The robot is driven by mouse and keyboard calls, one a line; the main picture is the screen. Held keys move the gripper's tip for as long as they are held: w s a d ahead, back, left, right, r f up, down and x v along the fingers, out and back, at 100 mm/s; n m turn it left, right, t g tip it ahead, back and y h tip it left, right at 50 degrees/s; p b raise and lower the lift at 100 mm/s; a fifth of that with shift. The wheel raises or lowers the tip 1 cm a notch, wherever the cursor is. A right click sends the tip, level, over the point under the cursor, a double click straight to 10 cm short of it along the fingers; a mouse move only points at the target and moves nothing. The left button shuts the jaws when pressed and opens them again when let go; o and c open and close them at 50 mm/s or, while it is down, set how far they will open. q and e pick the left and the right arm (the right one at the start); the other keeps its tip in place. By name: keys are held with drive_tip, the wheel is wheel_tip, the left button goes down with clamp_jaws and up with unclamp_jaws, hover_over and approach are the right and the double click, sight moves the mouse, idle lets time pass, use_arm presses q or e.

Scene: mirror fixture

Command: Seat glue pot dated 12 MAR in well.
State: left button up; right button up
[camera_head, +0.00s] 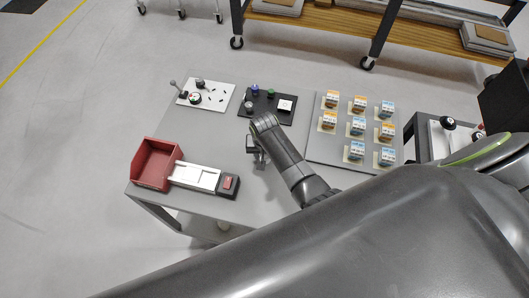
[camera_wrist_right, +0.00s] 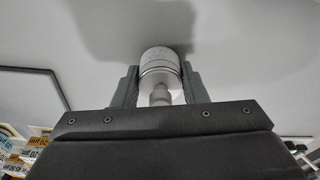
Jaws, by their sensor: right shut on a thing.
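My right gripper (camera_head: 258,149) is over the middle of the grey table. In the right wrist view, my right gripper (camera_wrist_right: 158,88) is shut on a pale grey cylinder (camera_wrist_right: 159,62) with a narrower neck toward the palm. No date shows on the cylinder, so I cannot tell whether it is the 12 MAR glue pot. A black plate (camera_head: 279,118) lies just beyond the gripper, with a blue-topped piece (camera_head: 255,89), a green-topped piece (camera_head: 271,93) and a white square (camera_head: 285,105) on it. I cannot make out which opening is the well. My left gripper is not in view.
A white plate (camera_head: 219,88) with dark knobs lies at the back left. A red bin (camera_head: 148,166) and a white slide (camera_head: 195,176) with a black end box stand at the front left. A grey panel (camera_head: 328,151) on the right bears several orange and blue labelled blocks.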

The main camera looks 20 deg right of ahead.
drive_tip(key=shift+f, duration=0.1)
drive_tip(key=o, duration=1.2)
